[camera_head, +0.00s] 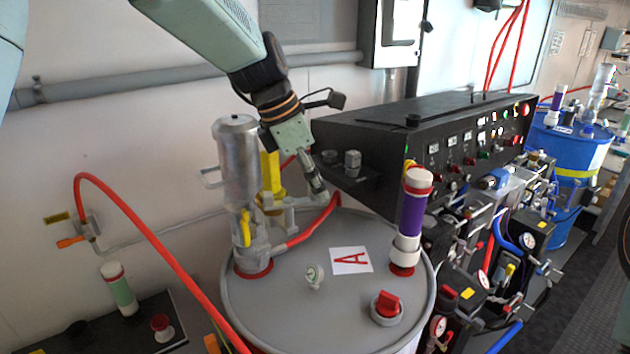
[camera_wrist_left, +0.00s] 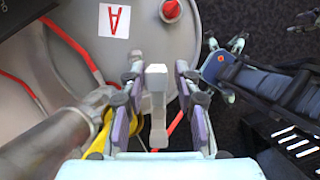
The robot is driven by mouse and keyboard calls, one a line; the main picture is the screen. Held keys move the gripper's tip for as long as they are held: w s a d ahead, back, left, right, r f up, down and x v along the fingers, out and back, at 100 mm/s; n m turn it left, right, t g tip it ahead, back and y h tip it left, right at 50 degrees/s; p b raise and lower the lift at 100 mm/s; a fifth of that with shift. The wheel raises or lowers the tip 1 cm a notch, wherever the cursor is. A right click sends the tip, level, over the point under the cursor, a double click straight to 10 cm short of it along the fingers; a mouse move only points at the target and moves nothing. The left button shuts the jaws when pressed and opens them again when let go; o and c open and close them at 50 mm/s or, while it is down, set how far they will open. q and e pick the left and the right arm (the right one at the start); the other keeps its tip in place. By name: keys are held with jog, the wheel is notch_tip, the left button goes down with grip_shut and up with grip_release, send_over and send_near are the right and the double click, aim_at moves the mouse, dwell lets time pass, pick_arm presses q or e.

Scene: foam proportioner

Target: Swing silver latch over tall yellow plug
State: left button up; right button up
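The tall yellow plug (camera_head: 270,177) stands upright beside the silver pump cylinder (camera_head: 238,160) at the back of the grey drum lid. Yellow parts (camera_wrist_left: 101,135) also show at the left in the left wrist view, partly covered. A light grey bar, apparently the silver latch (camera_head: 298,203), sits right of the plug's base. My left gripper (camera_head: 318,188) is over it, pointing down. In the left wrist view, a pale grey bar (camera_wrist_left: 157,110) stands between the open fingers, with gaps on both sides. Whether the fingers touch it lower down is hidden.
The drum lid (camera_head: 290,320) carries a label A, a red knob (camera_head: 387,306) and a purple-white cylinder (camera_head: 411,215). Red hoses (camera_head: 140,225) arc at the left and back. A black control console (camera_head: 430,135) stands close behind and right of my gripper.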

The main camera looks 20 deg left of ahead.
pick_arm(q)
jog(key=shift+w+a+f, duration=0.1)
jog(key=shift+w+a, duration=0.1)
jog(key=shift+a, duration=0.05)
jog(key=shift+c, duration=2.3)
jog(key=shift+d, duration=0.2)
grip_shut()
